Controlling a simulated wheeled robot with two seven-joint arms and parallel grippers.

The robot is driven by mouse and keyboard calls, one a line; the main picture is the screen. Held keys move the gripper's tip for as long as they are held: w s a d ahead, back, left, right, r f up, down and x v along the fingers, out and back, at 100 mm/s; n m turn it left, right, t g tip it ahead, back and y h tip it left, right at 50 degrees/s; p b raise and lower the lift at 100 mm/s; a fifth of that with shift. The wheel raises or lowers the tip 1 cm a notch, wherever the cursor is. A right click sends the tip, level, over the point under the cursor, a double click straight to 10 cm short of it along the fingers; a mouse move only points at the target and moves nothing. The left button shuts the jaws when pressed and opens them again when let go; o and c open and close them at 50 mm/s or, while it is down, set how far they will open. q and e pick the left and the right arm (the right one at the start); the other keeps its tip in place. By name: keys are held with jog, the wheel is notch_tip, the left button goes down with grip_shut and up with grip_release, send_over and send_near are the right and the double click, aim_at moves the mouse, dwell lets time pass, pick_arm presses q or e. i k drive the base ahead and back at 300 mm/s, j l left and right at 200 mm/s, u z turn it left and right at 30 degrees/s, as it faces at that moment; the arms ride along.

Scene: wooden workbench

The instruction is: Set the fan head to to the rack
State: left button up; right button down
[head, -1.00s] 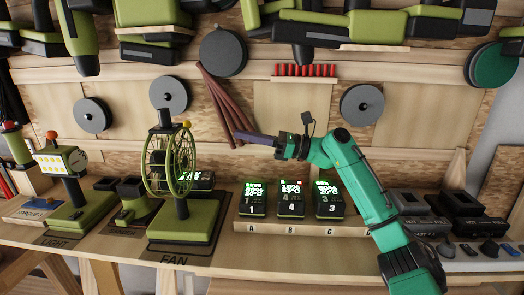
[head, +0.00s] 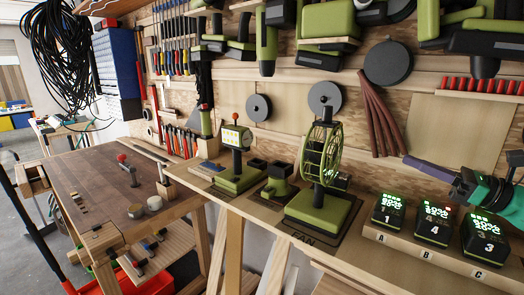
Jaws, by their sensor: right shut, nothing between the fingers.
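The green fan head (head: 321,152), a round wire cage, stands upright on its post above a green base (head: 318,212) on the shelf marked FAN. The cage is turned partly to the side. A low wooden rack (head: 408,250) with slots lettered A, B and C stands to its right. It holds battery 1 (head: 387,212), battery 4 (head: 434,229) and battery 3 (head: 485,240), all with lit displays. My right gripper (head: 408,159) is shut and empty, pointing left above the rack, clear of the fan. My left gripper is out of view.
A light (head: 236,138) on a green base and a small green-and-black holder (head: 278,182) stand left of the fan. A wooden workbench (head: 95,185) with small tools is farther left. Power tools and grey discs (head: 388,62) hang on the wall.

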aim_at(315, 152)
jog(key=k+j, duration=1)
jog(key=k, duration=0.05)
